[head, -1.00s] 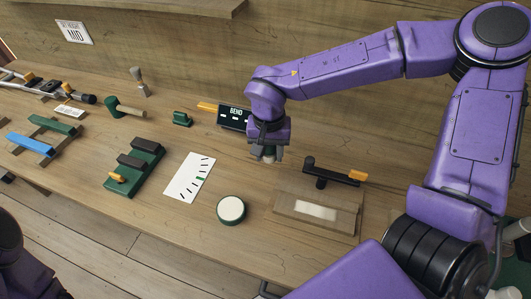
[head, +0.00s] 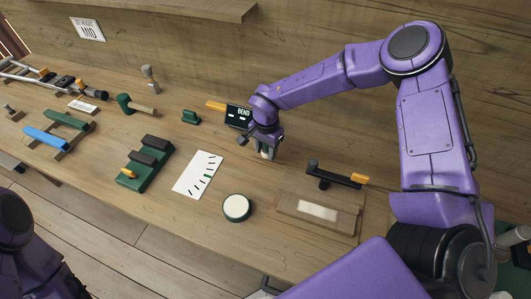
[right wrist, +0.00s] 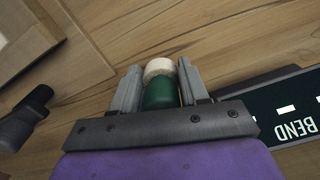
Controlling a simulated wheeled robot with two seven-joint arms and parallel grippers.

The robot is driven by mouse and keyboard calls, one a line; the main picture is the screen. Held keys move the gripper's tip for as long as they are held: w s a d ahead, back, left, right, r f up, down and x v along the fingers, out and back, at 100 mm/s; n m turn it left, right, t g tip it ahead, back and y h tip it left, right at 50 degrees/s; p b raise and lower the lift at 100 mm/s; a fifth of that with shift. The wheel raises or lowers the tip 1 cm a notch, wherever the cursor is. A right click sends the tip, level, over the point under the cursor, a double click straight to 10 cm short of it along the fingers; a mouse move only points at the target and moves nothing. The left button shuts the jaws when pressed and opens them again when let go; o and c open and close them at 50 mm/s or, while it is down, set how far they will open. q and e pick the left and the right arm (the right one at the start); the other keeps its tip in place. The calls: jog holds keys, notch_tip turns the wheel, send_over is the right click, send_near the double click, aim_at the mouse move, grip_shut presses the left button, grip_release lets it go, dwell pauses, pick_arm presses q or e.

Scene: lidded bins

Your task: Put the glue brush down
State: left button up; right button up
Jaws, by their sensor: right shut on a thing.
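My right gripper (head: 266,150) is shut on a short green thing with a cream end, which I take to be the glue brush (right wrist: 160,90). In the right wrist view it sits between the two grey fingers (right wrist: 160,88). In the head view the gripper points down, low over the wooden bench (head: 225,165), beside the black BEND display (head: 239,116). Most of the brush is hidden by the gripper there, and I cannot tell whether it touches the bench. My left gripper is out of view.
A marked white card (head: 198,175) and a round green pot with a white top (head: 236,208) lie in front of the gripper. A green rack (head: 146,165) is left. Bare bench surrounds the pot.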

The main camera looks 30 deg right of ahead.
aim_at(266, 156)
notch_tip(266, 156, down, 3)
jog(key=shift+r, duration=0.1)
jog(key=shift+f, duration=0.2)
jog(key=shift+f, duration=0.1)
jog(key=o, duration=1)
jog(key=shift+r, duration=0.3)
notch_tip(266, 156, up, 12)
jog(key=shift+f+b, duration=0.15)
jog(key=shift+b, duration=0.5)
